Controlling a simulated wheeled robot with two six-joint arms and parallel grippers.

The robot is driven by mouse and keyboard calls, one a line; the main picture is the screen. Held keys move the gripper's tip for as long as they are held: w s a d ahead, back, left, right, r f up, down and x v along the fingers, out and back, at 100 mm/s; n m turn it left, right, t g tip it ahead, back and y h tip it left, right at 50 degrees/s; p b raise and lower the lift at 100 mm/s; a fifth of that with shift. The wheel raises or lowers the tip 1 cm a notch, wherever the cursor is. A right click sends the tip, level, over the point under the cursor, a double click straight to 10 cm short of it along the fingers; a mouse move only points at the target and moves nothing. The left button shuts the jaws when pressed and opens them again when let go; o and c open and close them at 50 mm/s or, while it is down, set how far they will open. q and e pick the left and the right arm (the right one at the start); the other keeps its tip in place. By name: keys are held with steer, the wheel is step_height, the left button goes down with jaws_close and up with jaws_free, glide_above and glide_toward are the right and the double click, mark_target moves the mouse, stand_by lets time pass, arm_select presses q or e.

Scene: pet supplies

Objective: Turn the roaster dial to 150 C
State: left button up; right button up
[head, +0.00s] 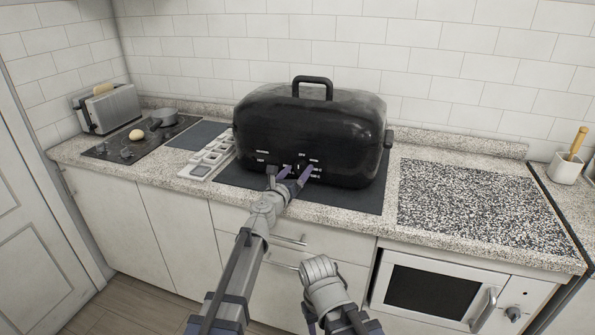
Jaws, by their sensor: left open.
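The black roaster (350,125) with a top handle stands on a dark mat at the back of the counter. Small white markings (262,152) show on its front, too small to read. My left gripper (297,171) is at the lower front of the roaster, its two purple fingers apart among the markings. The dial is not clearly distinguishable there; the fingers and wrist cover part of that area, and I cannot tell whether they touch it. My right arm is low in the middle foreground, with no clear view of its gripper.
Left on the counter are a toaster (112,108), a dark cooktop with a small pot (163,118) and an egg (136,134), and a pale compartment tray (207,158). A speckled board (480,210) lies right. A mortar (566,168) stands far right. An oven (435,290) is below.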

arm_select(q)
steer(key=shift+w+d, duration=0.1)
steer(key=shift+w, duration=0.25)
steer(key=shift+c, duration=0.2)
jaws_close()
